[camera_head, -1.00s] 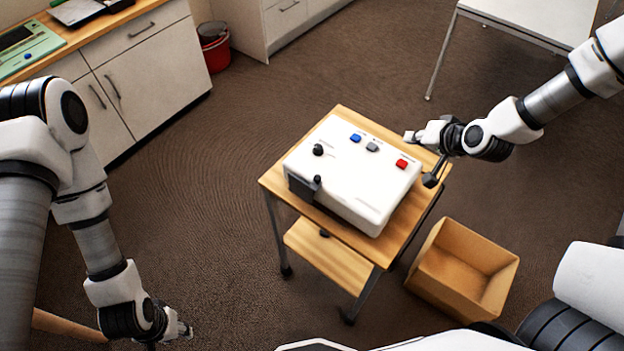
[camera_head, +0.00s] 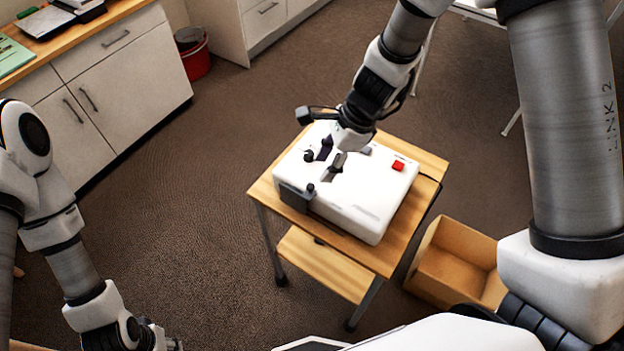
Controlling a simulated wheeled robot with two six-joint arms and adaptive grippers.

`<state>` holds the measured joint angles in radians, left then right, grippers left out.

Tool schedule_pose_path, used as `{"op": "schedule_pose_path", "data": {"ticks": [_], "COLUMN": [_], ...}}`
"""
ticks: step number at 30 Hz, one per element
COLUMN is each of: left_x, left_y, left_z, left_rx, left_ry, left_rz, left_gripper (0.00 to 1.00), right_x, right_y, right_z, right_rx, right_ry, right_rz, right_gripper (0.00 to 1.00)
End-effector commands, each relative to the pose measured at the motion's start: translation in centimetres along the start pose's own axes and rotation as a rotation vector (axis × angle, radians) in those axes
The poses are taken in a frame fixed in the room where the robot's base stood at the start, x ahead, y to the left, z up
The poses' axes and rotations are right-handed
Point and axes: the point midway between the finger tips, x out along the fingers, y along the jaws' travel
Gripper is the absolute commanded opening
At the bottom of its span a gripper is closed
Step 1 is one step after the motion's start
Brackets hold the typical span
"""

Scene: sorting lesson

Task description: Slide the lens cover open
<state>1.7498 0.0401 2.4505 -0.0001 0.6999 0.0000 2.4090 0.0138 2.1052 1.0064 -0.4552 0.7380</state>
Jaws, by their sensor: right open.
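A white box-shaped device (camera_head: 365,212) sits on a small wooden table. A dark plate (camera_head: 293,198), which looks like the lens cover, is at its front left corner, with a small black knob (camera_head: 310,188) by its top edge. My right gripper (camera_head: 331,158) is open and empty above the device's top, just behind the small knob and beside a larger black knob (camera_head: 308,156). I cannot tell whether its fingers touch the top. My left gripper (camera_head: 168,340) is low at the bottom left, away from the table, its fingers too small to read.
A red button (camera_head: 398,166) is on the device's right; my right gripper and arm hide the other buttons. The wooden table (camera_head: 428,163) has a lower shelf (camera_head: 325,263). An open cardboard box (camera_head: 437,245) stands on the floor to its right. Cabinets (camera_head: 125,85) are at the back left.

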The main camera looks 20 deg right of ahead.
Motion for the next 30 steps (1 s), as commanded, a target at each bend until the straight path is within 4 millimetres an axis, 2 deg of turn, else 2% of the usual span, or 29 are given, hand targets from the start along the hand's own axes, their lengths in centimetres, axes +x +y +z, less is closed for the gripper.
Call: {"op": "schedule_pose_path", "data": {"ticks": [3, 9, 12, 18, 19, 22, 23, 30], "left_x": [0.7, 1.1, 1.2, 1.1, 1.1, 1.1, 1.1, 1.4], "left_y": [0.0, 0.0, 0.0, 0.0, 0.0, 0.0, 0.0, 0.0], "left_z": [0.0, 0.0, 0.0, 0.0, 0.0, 0.0, 0.0, 0.0], "left_rx": [0.001, 0.000, 0.000, 0.000, 0.000, 0.000, 0.000, 0.000], "left_ry": [0.000, 0.001, 0.001, 0.001, 0.001, 0.001, 0.001, 0.001], "left_rz": [0.000, 0.000, 0.000, 0.000, 0.000, 0.000, 0.000, 0.000], "left_gripper": [0.40, 0.40, 0.40, 0.40, 0.40, 0.40, 0.40, 0.40], "right_x": [2.6, 5.9, 6.5, 6.6, 6.6, 6.6, 6.6, 6.7], "right_y": [0.1, 0.1, 0.1, 0.1, 0.1, 0.1, 0.1, 0.2], "right_z": [-0.2, -0.1, -0.1, -0.1, -0.1, -0.1, -0.1, -0.3], "right_rx": [0.001, -0.001, 0.000, -0.001, -0.001, -0.001, -0.001, 0.000], "right_ry": [0.003, 0.002, 0.002, 0.001, 0.001, 0.001, 0.001, 0.001], "right_rz": [0.005, 0.003, 0.002, 0.001, 0.001, 0.001, 0.001, 0.002], "right_gripper": [0.45, 0.45, 0.45, 0.45, 0.41, 0.06, 0.00, 0.00]}}
